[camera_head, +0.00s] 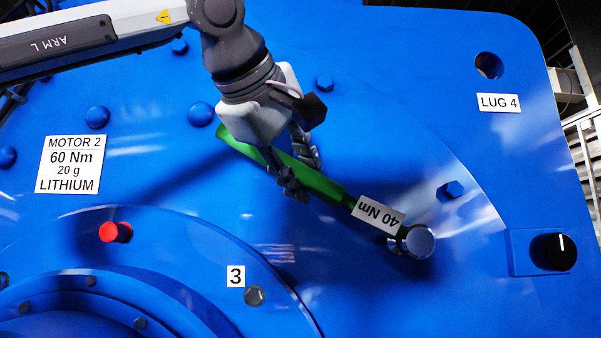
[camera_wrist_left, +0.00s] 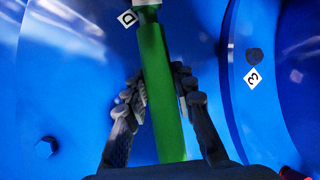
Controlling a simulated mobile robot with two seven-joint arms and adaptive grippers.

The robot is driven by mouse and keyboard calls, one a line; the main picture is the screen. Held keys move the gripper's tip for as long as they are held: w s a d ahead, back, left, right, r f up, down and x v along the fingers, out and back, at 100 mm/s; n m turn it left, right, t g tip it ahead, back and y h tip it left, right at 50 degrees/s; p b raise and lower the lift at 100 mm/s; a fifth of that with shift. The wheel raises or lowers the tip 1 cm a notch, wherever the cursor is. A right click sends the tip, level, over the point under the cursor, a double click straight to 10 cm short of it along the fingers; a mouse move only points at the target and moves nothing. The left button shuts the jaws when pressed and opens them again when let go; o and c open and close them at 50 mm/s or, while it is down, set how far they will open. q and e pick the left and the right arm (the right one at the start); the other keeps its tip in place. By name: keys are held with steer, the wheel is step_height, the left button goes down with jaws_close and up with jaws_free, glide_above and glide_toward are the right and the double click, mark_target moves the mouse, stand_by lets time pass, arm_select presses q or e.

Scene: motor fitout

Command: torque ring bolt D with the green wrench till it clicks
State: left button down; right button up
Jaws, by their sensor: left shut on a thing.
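The green wrench (camera_head: 322,184) lies diagonally across the blue motor face, with a white "40 Nm" tag (camera_head: 378,212) on its shaft. Its round silver head (camera_head: 412,241) is at the lower right end, against the face. The bolt under the head is hidden. My left gripper (camera_head: 293,174) is shut on the green handle. In the left wrist view the handle (camera_wrist_left: 158,100) runs up between the fingers. A "D" label (camera_wrist_left: 127,18) shows there beside the wrench's far end. I see no "D" label in the head view. My right gripper is not in view.
A placard (camera_head: 70,165) reads "MOTOR 2, 60 Nm, 20 g, LITHIUM". A red cap (camera_head: 115,232), a bolt (camera_head: 254,295) by label "3", and a black knob (camera_head: 553,252) stick out from the face. A "LUG 4" hole (camera_head: 488,65) is at upper right.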

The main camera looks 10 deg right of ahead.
arm_select(q)
steer(key=shift+d+r+p, duration=0.1)
steer(key=shift+r+p, duration=0.2)
steer(key=shift+r, duration=0.15)
steer(key=shift+s+d+r+m+y, duration=0.1)
steer(key=shift+d+r+m+y, duration=0.2)
steer(key=shift+d+r+y, duration=0.1)
steer(key=shift+s+d+r+m+y, duration=0.2)
steer(key=shift+d+r+m+y, duration=0.25)
steer(key=shift+d+r, duration=0.35)
steer(key=shift+a+r, duration=0.1)
steer(key=shift+r, duration=0.1)
stand_by(0.3)
steer(key=shift+s+d+r+m+y, duration=0.2)
steer(key=shift+d+r+m+y, duration=0.3)
steer(key=shift+d+r, duration=0.3)
steer(key=shift+d, duration=0.15)
steer(key=shift+s+d+r+m+y, duration=0.2)
steer(key=shift+d+r+y, duration=0.15)
steer(key=shift+d, duration=0.15)
steer(key=shift+s+d+r+m+y, duration=0.1)
steer(key=shift+d+r+m+y, duration=0.15)
steer(key=shift+d, duration=0.2)
